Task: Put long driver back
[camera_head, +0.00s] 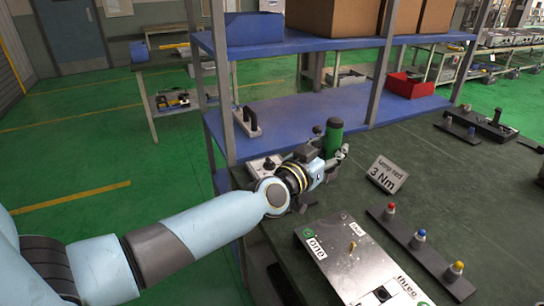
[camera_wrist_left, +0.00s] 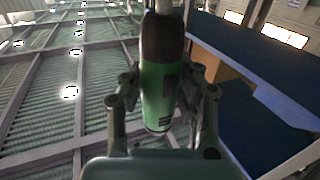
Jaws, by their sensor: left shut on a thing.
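The long driver (camera_head: 333,138) is a green tool with a dark upper end. It stands roughly upright at the back left of the dark workbench. My left gripper (camera_head: 338,160) is shut around it. In the left wrist view the driver (camera_wrist_left: 160,85) lies between the two fingers of the left gripper (camera_wrist_left: 162,98), and a pale shaft or cord leaves its dark end at the top edge. Its lower end in the head view is partly hidden by the gripper. My right gripper is not in view.
A sign (camera_head: 387,174) reading 3 Nm stands on the workbench (camera_head: 450,190). A metal plate (camera_head: 345,265) and a rack (camera_head: 420,255) with red, blue and yellow-topped bits lie in front. A blue shelf (camera_head: 290,115) with grey posts stands behind. A red bin (camera_head: 410,86) is on it.

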